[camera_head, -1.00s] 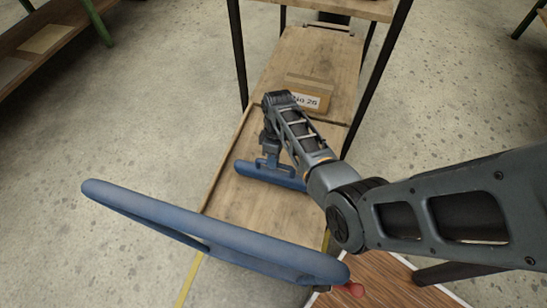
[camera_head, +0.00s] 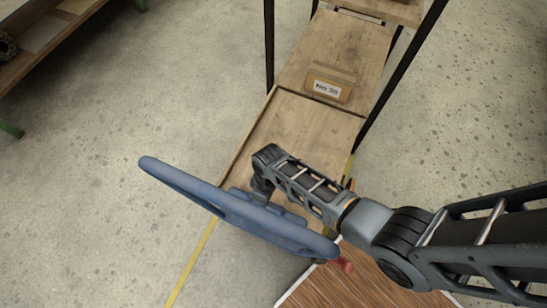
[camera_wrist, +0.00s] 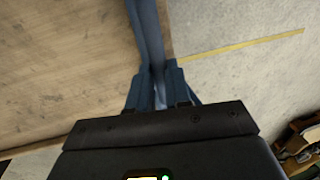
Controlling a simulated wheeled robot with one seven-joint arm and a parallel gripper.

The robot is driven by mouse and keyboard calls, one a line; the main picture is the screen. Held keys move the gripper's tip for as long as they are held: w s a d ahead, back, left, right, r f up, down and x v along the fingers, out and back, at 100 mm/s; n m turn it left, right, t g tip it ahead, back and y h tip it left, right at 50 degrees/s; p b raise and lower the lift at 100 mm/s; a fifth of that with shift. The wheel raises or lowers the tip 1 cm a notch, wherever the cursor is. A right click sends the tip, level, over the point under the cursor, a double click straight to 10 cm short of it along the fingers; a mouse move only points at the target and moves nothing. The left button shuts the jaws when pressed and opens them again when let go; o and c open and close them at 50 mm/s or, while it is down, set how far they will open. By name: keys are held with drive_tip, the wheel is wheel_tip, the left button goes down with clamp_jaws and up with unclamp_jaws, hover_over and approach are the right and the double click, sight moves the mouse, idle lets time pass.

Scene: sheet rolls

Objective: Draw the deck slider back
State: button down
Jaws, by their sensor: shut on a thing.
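The wooden deck (camera_head: 300,130) runs away from me in the head view, with a seam across it near a small box. A slim blue bar (camera_wrist: 147,25) lies along the deck's edge in the wrist view and runs in between my gripper's fingers. My gripper (camera_wrist: 158,88) is shut on this bar. In the head view my gripper (camera_head: 263,190) is over the near part of the deck, mostly hidden by a large blue rounded bar (camera_head: 180,182) in the foreground.
A labelled brown box (camera_head: 329,88) sits on the deck behind the seam, between dark rack posts. A red knob (camera_head: 342,265) is by the large bar's right end. A dark brown wood-grained surface (camera_head: 345,285) is at lower right. Bare floor lies left.

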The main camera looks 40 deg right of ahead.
drive_tip(key=shift+s+a, duration=0.3)
drive_tip(key=shift+a, duration=0.45)
drive_tip(key=shift+s+a, duration=0.25)
drive_tip(key=shift+a, duration=0.45)
drive_tip(key=c, duration=1.1)
unclamp_jaws()
drive_tip(key=shift+a, duration=0.1)
drive_tip(key=shift+o, duration=0.2)
wheel_tip(320, 180, up, 8)
drive_tip(key=d+p, duration=0.1)
drive_tip(key=p, duration=0.1)
drive_tip(key=shift+w+d+f, duration=0.2)
drive_tip(key=shift+w+d, duration=0.05)
